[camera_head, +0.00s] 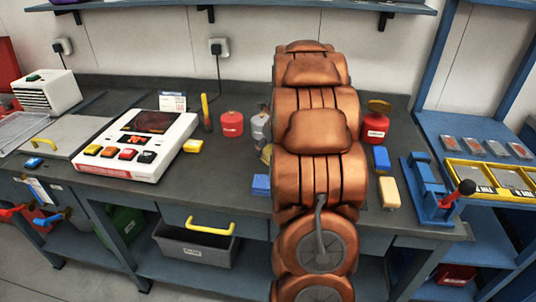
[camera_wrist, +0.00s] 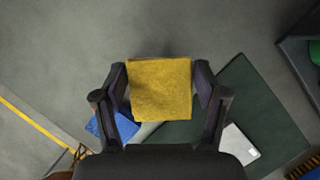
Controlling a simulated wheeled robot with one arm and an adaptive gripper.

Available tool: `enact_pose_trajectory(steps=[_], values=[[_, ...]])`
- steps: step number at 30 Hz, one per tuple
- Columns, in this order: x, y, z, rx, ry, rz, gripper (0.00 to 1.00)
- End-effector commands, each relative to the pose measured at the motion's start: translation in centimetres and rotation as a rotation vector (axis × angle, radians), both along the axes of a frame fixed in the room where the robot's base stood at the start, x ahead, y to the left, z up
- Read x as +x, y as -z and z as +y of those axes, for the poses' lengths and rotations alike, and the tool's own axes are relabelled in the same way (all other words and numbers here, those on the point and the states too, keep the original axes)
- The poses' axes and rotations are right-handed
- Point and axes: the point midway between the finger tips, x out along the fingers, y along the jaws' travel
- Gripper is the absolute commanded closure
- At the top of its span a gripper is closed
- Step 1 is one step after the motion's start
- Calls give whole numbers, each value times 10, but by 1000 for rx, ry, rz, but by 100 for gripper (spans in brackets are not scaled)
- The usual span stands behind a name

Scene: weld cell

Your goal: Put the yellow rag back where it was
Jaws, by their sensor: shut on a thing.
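In the wrist view, the yellow rag (camera_wrist: 160,88) is a folded, roughly square cloth. My gripper (camera_wrist: 160,90) is shut on it, with one dark finger at its left edge and one at its right. The rag appears held above a grey surface; the height is hard to judge. In the head view my copper-coloured arm covers the middle of the bench, and neither my gripper nor the held rag can be made out there.
Below the rag lie a dark green mat (camera_wrist: 240,93), a blue item (camera_wrist: 104,127) and a white item (camera_wrist: 240,143). A yellow line (camera_wrist: 38,126) crosses lower left. The grey bench (camera_head: 235,172) carries a white device (camera_head: 136,145), a red can (camera_head: 231,123) and a blue vise (camera_head: 430,190).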

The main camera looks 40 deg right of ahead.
Motion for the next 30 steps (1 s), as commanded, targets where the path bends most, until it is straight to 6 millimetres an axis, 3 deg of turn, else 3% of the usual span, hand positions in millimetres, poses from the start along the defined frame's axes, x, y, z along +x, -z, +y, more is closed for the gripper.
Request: enact_pose_trajectory(steps=[7,16,27,28,30], values=[[8,2,-3,2,-1,2,61],[7,34,-3,1,-1,0,61],[7,38,-3,0,0,0,61],[7,39,-3,0,0,0,27],[7,39,-3,-1,0,-1,20]])
